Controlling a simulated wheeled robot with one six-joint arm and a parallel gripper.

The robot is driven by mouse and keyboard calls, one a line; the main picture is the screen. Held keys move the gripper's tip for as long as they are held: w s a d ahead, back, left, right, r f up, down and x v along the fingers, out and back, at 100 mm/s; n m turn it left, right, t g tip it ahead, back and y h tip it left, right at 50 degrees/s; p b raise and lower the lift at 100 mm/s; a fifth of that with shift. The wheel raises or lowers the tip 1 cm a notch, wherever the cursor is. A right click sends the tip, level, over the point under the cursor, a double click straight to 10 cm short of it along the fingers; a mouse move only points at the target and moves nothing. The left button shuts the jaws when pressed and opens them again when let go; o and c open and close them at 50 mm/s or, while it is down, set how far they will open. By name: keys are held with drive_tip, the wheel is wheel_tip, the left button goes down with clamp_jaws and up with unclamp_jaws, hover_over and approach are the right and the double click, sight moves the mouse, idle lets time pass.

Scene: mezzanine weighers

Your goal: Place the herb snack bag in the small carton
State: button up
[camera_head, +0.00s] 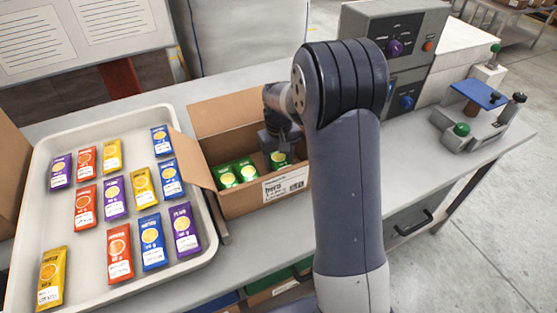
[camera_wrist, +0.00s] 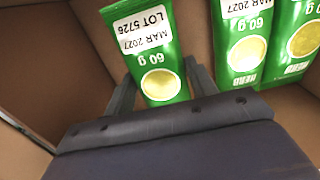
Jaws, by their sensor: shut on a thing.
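A green herb snack bag (camera_wrist: 146,50) is between the fingers of my gripper (camera_wrist: 158,88), which is shut on it. The held bag also shows in the head view (camera_head: 279,158), inside the small carton (camera_head: 240,204), partly hidden by my gripper. The carton is open, brown and labelled on its front. Two other green herb bags stand in its left part, one (camera_head: 225,176) beside the other (camera_head: 246,170). In the wrist view they show at the right, apart from the held bag. Whether the held bag touches the carton floor I cannot tell.
A pale tray (camera_head: 75,135) left of the carton holds several purple, red, yellow and blue bags. A grey control box (camera_head: 398,32) stands behind my arm. A device with a blue plate (camera_head: 480,93) is at the far right. Bare table lies between them.

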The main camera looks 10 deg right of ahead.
sight(279, 157)
drive_tip(key=shift+f, duration=0.7)
drive_tip(key=shift+f, duration=0.15)
drive_tip(key=o, duration=1)
wheel_tip(279, 157, up, 12)
drive_tip(key=shift+r, duration=0.2)
